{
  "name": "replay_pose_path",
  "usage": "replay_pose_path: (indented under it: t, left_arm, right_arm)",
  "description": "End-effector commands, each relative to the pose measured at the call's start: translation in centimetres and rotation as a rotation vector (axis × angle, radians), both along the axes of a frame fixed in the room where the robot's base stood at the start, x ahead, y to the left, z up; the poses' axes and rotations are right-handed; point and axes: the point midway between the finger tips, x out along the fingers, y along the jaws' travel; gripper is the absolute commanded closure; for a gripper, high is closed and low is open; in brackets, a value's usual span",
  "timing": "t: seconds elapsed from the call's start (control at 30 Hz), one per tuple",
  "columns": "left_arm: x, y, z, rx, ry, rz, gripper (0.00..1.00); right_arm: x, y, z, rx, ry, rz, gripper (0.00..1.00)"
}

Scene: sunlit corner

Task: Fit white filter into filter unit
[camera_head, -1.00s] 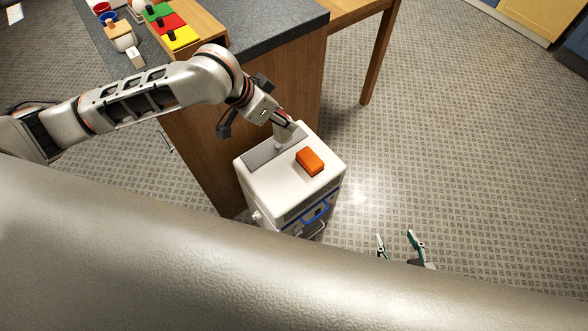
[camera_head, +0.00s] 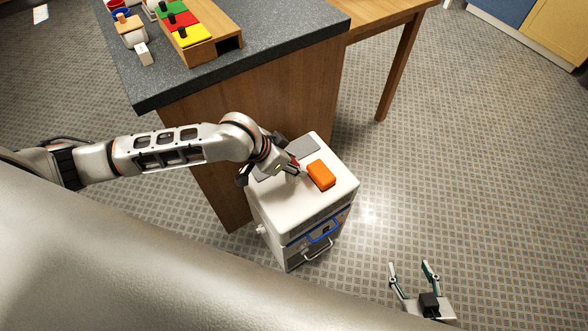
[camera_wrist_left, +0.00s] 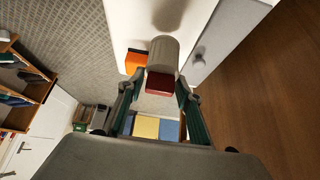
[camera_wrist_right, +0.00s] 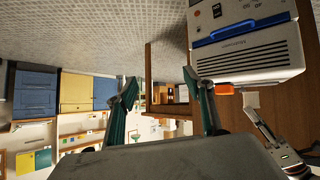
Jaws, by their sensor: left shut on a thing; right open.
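The filter unit (camera_head: 335,205) is a white box on the floor beside the counter, with grey panels on top and a blue handle in front. My left gripper (camera_head: 294,168) is over its top. In the left wrist view my left gripper (camera_wrist_left: 158,88) is shut on the red end of a pale cylinder (camera_wrist_left: 164,55), apparently the white filter. Its far end is over or against the unit's white top; contact is unclear. A small dark round feature (camera_wrist_left: 200,53) shows on the grey panel (camera_wrist_left: 215,45). My right gripper (camera_head: 410,265) is open and empty, right of the unit.
An orange block (camera_head: 321,174) lies on the unit's top, close to my left gripper. The dark-topped counter (camera_head: 270,50) stands behind, bearing a wooden rack (camera_head: 212,45) with coloured pieces. The tiled floor (camera_head: 480,170) to the right is clear.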

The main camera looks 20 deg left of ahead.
Motion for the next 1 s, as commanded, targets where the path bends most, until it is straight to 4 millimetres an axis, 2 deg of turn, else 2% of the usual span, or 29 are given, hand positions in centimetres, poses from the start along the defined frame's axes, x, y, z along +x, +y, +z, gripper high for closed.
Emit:
replay_pose_path:
  t: [0.03, 0.17, 0.3, 0.57, 0.6, 0.67, 1.0]
  left_arm:
    - [-0.2, 0.0, -1.7, 0.000, 0.009, 0.001, 0.83]
    - [-0.2, 0.0, -3.4, -0.001, 0.007, 0.002, 0.83]
    - [0.0, 0.0, -3.4, 0.000, 0.001, 0.001, 0.83]
    - [0.0, 0.0, -3.5, 0.000, 0.001, 0.001, 0.83]
    - [0.0, 0.0, -3.5, 0.000, 0.001, 0.001, 0.60]
    - [0.0, 0.0, -3.6, 0.000, 0.001, 0.001, 0.48]
    - [0.0, 0.0, -3.5, 0.000, 0.001, 0.001, 0.48]
  right_arm:
    - [-0.4, 0.0, -0.9, -0.004, 0.010, 0.001, 0.48]
    - [-0.5, -0.1, -1.3, -0.009, 0.010, 0.003, 0.48]
    - [-0.1, -0.1, -0.6, -0.010, -0.001, 0.003, 0.48]
    - [-0.1, -0.2, -0.5, -0.010, 0.000, 0.002, 0.48]
    - [-0.1, -0.2, -0.6, -0.010, 0.001, 0.002, 0.48]
    - [-0.1, -0.2, -0.7, -0.010, 0.002, 0.002, 0.48]
    - [-0.3, -0.2, -0.9, -0.009, 0.006, 0.003, 0.48]
